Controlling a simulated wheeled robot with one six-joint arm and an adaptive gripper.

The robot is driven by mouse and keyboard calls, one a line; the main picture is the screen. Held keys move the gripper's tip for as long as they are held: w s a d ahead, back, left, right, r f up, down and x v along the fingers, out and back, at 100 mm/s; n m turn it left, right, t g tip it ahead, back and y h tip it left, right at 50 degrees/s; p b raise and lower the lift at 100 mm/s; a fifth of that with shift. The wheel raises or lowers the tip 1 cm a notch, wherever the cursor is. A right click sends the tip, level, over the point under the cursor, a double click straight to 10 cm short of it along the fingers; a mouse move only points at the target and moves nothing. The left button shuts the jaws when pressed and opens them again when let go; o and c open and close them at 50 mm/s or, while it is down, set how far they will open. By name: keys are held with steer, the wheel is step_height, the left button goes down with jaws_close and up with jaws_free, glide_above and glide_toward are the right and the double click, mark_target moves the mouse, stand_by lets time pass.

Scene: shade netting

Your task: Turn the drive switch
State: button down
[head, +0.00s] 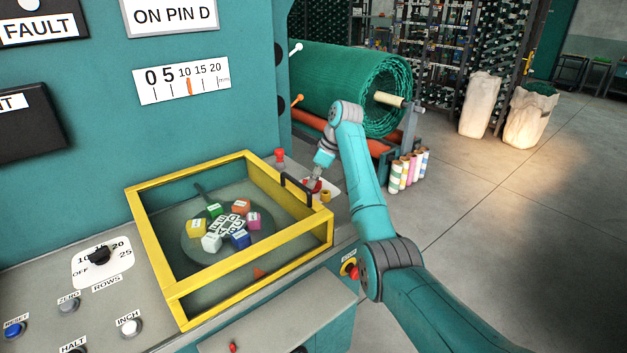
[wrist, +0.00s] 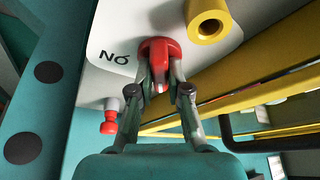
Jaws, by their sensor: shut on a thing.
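The drive switch appears to be the red knob (wrist: 158,48) on a white label plate (wrist: 110,35), with partly visible lettering that looks like "NO" in the wrist view. In the head view the red knob (head: 309,187) shows small beyond the right end of the yellow frame, mostly hidden by my gripper. My gripper (wrist: 160,78) is shut on the knob, one finger on each side of it. It also shows in the head view (head: 315,177), reaching down to the plate. The rest of the plate's lettering is hidden, so the switch position cannot be told.
A yellow hollow post (head: 326,196) stands close beside the knob. A yellow-framed clear guard (head: 160,240) with a black handle (head: 295,188) covers coloured blocks to the left. A small red-topped post (head: 280,155) stands behind. A green netting roll (head: 345,85) is at the back.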

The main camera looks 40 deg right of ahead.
steer(key=shift+n+y, duration=0.3)
steer(key=shift+n, duration=0.5)
steer(key=c, duration=1.1)
jaws_free()
step_height(320, 180, up, 10)
steer(key=shift+w+d, duration=0.1)
